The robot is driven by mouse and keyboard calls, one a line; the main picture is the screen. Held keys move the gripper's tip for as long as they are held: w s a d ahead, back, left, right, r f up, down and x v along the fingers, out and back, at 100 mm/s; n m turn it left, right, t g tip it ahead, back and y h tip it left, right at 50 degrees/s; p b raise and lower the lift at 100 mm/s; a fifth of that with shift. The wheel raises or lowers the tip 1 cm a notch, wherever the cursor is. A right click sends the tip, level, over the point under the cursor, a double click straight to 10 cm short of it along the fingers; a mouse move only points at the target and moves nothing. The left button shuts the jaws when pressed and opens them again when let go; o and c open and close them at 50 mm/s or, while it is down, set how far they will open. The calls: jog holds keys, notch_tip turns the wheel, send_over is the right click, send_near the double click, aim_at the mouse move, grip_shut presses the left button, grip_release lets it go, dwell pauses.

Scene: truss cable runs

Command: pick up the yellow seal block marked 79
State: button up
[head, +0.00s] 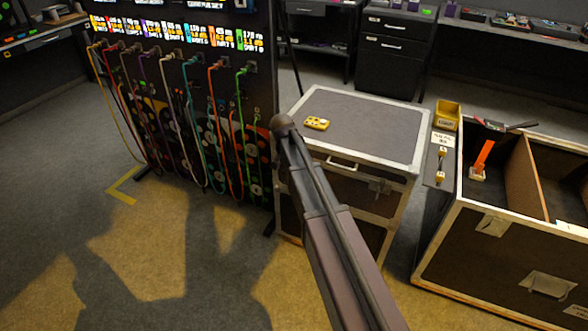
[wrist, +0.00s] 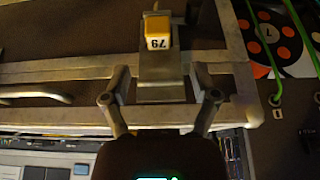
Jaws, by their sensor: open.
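The yellow seal block marked 79 (wrist: 158,28) shows in the wrist view at top centre, with a yellow-orange face and a white face bearing the dark, upside-down number. It is at the upper end of a grey metal plate (wrist: 161,74). My gripper (wrist: 161,80) is open, with one finger on each side of the plate. The block lies beyond the fingertips, roughly centred between them, and the fingers do not touch it. I cannot make out this block or my gripper in the head view; my arm covers part of the case's left side there.
Green cables (wrist: 278,50) run close at right in the wrist view. An open divided case (head: 470,215) stands right. Floor at left is clear.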

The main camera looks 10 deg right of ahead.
jog(key=shift+w+d+f+b, duration=0.1)
jog(key=shift+f+b, duration=0.65)
jog(key=shift+f, duration=0.1)
jog(key=shift+w+d+f+b, duration=0.1)
jog(key=shift+f+b, duration=0.65)
jog(key=shift+f, duration=0.05)
jog(key=shift+b+x, duration=0.8)
jog(key=shift+x, duration=0.1)
jog(key=c, duration=1)
